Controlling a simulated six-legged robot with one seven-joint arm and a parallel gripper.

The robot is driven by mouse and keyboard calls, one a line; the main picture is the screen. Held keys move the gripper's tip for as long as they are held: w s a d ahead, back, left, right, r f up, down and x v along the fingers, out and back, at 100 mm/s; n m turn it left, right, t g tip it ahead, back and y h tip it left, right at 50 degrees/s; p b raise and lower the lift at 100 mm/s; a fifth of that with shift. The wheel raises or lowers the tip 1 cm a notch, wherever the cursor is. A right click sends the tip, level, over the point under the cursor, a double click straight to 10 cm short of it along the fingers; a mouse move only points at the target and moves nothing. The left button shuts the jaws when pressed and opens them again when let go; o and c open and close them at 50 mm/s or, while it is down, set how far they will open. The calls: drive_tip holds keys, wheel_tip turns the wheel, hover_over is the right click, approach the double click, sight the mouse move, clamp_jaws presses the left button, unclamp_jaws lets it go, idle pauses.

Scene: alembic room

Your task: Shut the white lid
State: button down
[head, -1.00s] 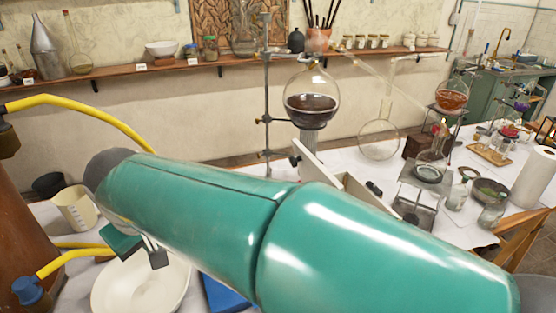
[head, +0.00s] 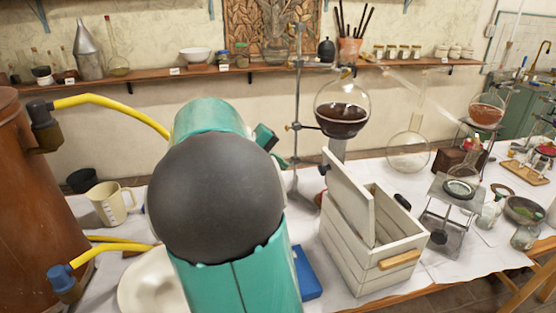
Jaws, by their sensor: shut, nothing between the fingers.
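The white lid (head: 350,198) stands raised, nearly upright and slightly tilted, on a white wooden box (head: 358,262). The box's open top shows to the right of the lid, and a light wooden handle (head: 400,260) sits on its side. My gripper (head: 272,150) shows only in part behind my arm, left of the lid and apart from it. It is shut and empty, though its fingers are mostly hidden.
A flask of dark liquid (head: 342,110) on a metal stand (head: 296,120) is close behind the lid.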

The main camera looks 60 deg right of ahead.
drive_tip(key=s+d+f, duration=0.3)
drive_tip(key=s+d, duration=0.2)
drive_tip(key=d, duration=0.1)
drive_tip(key=shift+s+d+f, duration=0.25)
drive_tip(key=shift+d, duration=0.15)
drive_tip(key=shift+s+d+r, duration=0.1)
